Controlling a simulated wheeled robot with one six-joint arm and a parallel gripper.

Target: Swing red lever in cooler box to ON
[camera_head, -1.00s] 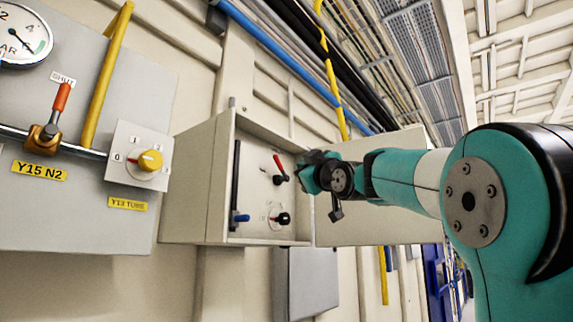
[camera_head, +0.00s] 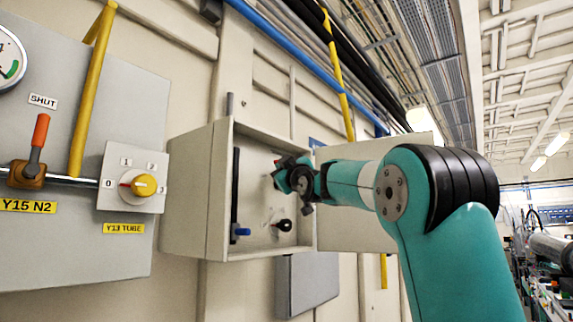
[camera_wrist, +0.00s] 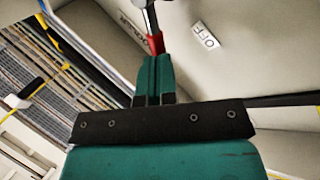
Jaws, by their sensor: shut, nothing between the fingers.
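The open cooler box (camera_head: 193,205) is on the wall in the head view. My gripper (camera_head: 281,172) is at its opening and hides most of the red lever there. In the wrist view the red lever (camera_wrist: 156,43) shows as a red grip on a metal stem, right at the tips of my gripper (camera_wrist: 155,62). The fingers are together, with nothing held. I cannot tell whether they touch the lever. An OFF label (camera_wrist: 207,43) is on the panel to the right of the lever; no ON label is readable.
Inside the box are a black knob (camera_head: 284,225) below and a blue-ended handle (camera_head: 240,232) at left. The box's door (camera_head: 350,232) stands open to the right, behind my arm. A grey panel at left carries an orange-handled valve (camera_head: 40,131) and a yellow knob (camera_head: 144,185).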

